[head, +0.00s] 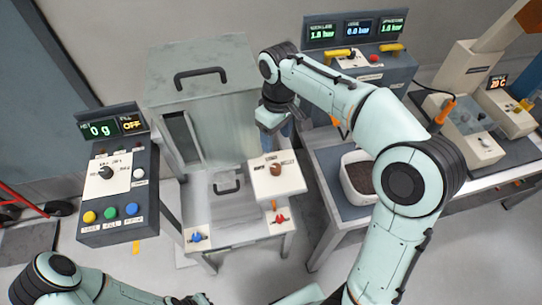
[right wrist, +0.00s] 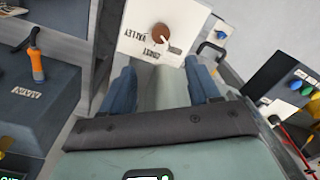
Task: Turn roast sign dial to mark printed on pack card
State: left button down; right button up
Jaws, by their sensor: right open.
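A brown round dial with a pale pointer mark (head: 275,170) sits on the sloped face of a white box (head: 262,188) in the middle of the head view. In the right wrist view the dial (right wrist: 161,33) is at the top, with dark print around it, partly legible as "VALLEY". My right gripper (head: 280,130) hangs above and behind the box in the head view. Its blue fingers (right wrist: 163,88) are apart and empty, short of the dial. I cannot pick out the pack card for certain. My left arm shows at the bottom left; its gripper is out of view.
A grey cabinet (head: 205,80) stands behind the box. A control panel with another dial (head: 118,185) is at the left. Red (head: 279,218) and blue (head: 197,237) small knobs sit on the frame below. A white bin of dark beans (head: 352,170) stands on the right table.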

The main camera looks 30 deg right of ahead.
send_over(276, 167)
jog(key=f, duration=0.2)
jog(key=f+b, duration=0.1)
jog(key=f, duration=0.2)
jog(key=shift+s+d+f, duration=0.1)
jog(key=shift+s+f, duration=0.1)
jog(key=shift+f, duration=0.1)
jog(key=f, duration=0.5)
jog(key=shift+w+f, duration=0.2)
jog(key=shift+f, duration=0.1)
pick_arm(q)
jog(key=shift+s+f, duration=1.15)
jog(key=shift+s, duration=0.15)
pick_arm(e)
jog(key=shift+f, duration=0.55)
jog(key=c, duration=1)
